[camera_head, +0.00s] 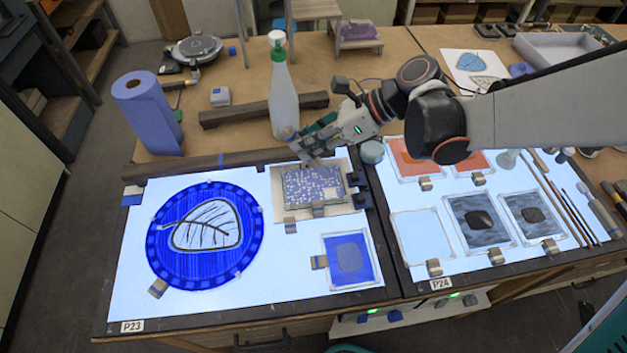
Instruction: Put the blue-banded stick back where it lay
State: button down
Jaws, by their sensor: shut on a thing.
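My gripper (312,157) is shut just above the back edge of a speckled blue-violet glass panel (313,185) in a shallow tray on the left light table. What it holds is thin and mostly hidden by the fingers; I take it for the blue-banded stick, but its blue band cannot be made out. Several long thin tools, among them a brush (570,210), lie side by side at the right end of the right light table (420,262).
A white spray bottle (283,100) with a green cap stands just behind my gripper. A blue paper roll (148,115) stands at the back left. A round blue leaf panel (205,235) and a blue square panel (349,258) lie on the left table. Dark-centred panels (480,220) lie right.

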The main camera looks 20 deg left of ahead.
notch_tip(320, 180, up, 9)
jog(key=p, duration=0.5)
jog(key=shift+p, duration=0.4)
